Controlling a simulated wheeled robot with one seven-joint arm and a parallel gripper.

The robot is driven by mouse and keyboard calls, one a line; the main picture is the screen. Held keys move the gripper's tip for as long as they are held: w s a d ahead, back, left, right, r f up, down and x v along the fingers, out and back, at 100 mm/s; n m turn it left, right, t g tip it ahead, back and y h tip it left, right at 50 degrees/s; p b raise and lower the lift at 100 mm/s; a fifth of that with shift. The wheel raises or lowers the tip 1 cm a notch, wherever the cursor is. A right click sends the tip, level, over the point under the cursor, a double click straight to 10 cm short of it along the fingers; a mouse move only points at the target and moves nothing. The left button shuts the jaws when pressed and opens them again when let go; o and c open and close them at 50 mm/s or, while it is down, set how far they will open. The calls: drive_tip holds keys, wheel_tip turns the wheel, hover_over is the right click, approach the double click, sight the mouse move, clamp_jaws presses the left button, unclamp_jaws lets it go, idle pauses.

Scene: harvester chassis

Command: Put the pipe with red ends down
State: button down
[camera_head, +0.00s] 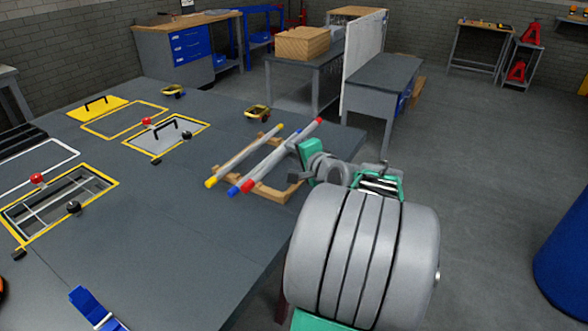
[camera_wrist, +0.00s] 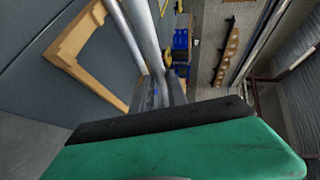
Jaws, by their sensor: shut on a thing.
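The grey pipe with red ends (camera_head: 283,153) slants over the wooden rack (camera_head: 272,194) on the large grey table. In the wrist view, the pipe (camera_wrist: 144,28) runs up from behind my gripper's dark finger edge (camera_wrist: 165,121). The fingers' contact with the pipe is mostly hidden. Beside it on the left lie a pipe with a blue end (camera_head: 233,190) and a pipe with yellow ends (camera_head: 245,155). I cannot tell whether the red-ended pipe touches the rack.
Yellow-framed hatches (camera_head: 172,134) with handles and knobs fill the table's left side. The table's right edge lies close to the rack. The table's front middle is mostly clear, with a blue object (camera_head: 92,305) at the front.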

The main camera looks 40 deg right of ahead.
drive_tip(key=w+d+f, duration=0.1)
drive_tip(key=d+f, duration=0.1)
drive_tip(key=f, duration=0.1)
drive_tip(key=w+d+f, duration=0.1)
drive_tip(key=f, duration=0.1)
drive_tip(key=shift+w+d+f, duration=0.2)
drive_tip(key=shift+w+d, duration=0.1)
drive_tip(key=shift+w, duration=0.05)
drive_tip(key=shift+d+f+b, duration=0.15)
drive_tip(key=shift+f+b, duration=0.15)
drive_tip(key=shift+f, duration=1.35)
drive_tip(key=shift+f, duration=0.1)
drive_tip(key=c, duration=1.3)
unclamp_jaws()
drive_tip(key=shift+f, duration=0.1)
drive_tip(key=shift+r, duration=0.2)
drive_tip(key=v, duration=1.2)
